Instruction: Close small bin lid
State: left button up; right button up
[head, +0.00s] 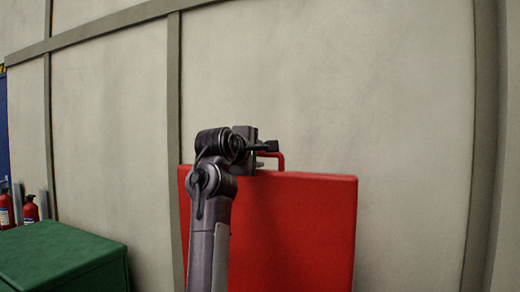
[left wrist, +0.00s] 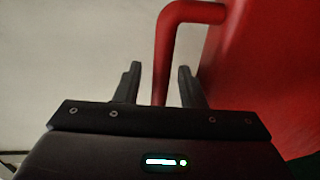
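The small bin's red lid (head: 300,225) stands raised, close to upright, in front of the wall. Its red bar handle (head: 281,158) sticks up at the top edge. My left gripper (head: 268,147) is at this handle, at the lid's top edge. In the left wrist view the two fingers of my left gripper (left wrist: 158,80) are apart, with the handle (left wrist: 163,60) between them. A gap shows on both sides of the bar. The lid (left wrist: 270,80) fills the right of that view. The bin's body is out of view. My right gripper is not in view.
A green box-shaped bin (head: 65,255) with a flat closed top stands at the lower left. Red fire extinguishers (head: 30,209) stand by the wall behind it. A pale panelled wall (head: 400,110) rises behind the lid. The space right of the lid looks clear.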

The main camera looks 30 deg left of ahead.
pick_arm(q)
jog(key=shift+w+f, duration=0.15)
jog(key=shift+w, duration=0.55)
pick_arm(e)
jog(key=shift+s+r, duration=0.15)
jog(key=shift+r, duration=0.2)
pick_arm(q)
jog(key=shift+s, duration=0.1)
grip_shut()
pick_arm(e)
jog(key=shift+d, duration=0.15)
pick_arm(q)
jog(key=shift+f, duration=0.15)
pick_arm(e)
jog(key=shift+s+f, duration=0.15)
